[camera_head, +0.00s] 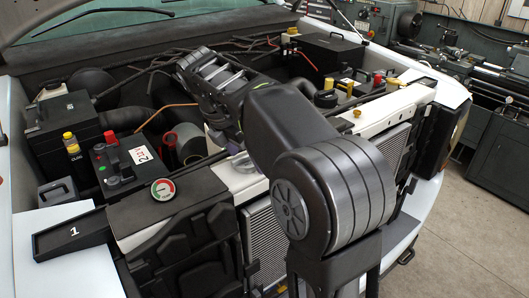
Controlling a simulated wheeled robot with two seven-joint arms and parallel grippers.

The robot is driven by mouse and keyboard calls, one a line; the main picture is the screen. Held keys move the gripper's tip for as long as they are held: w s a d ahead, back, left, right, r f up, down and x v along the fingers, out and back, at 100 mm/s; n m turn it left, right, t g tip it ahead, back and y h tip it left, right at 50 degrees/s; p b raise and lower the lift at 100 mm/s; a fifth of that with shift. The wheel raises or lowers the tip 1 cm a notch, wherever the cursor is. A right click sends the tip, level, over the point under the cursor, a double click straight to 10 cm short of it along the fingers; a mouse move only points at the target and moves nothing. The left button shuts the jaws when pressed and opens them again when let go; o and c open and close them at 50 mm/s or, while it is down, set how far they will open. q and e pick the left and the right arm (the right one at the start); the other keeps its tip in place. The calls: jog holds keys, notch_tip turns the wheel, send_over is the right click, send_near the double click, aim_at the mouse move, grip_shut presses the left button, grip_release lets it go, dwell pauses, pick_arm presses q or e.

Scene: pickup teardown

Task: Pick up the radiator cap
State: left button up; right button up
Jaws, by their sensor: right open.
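A small round disc (163,189) with a white face and a red and green rim lies on top of a black housing (175,220) at the front left of the engine bay. It may be the radiator cap, but I cannot tell for sure. My right arm fills the middle of the view and reaches over the bay. My right gripper (228,118) is open over the middle of the engine, to the right of and beyond the disc, apart from it. Its fingertips are hard to make out against the dark parts. My left gripper is out of view.
A black tray marked 1 (72,234) sits on the left fender. A battery (113,169) with red and black parts, another marked box (68,128) and yellow caps (325,98) crowd the bay. Radiator fins (266,238) show at the front. A lathe (480,75) stands behind.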

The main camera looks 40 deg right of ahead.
jog(key=shift+f, duration=0.1)
jog(key=shift+a, duration=0.35)
jog(key=shift+d, duration=0.15)
jog(key=shift+c, duration=0.4)
jog(key=c, duration=1.4)
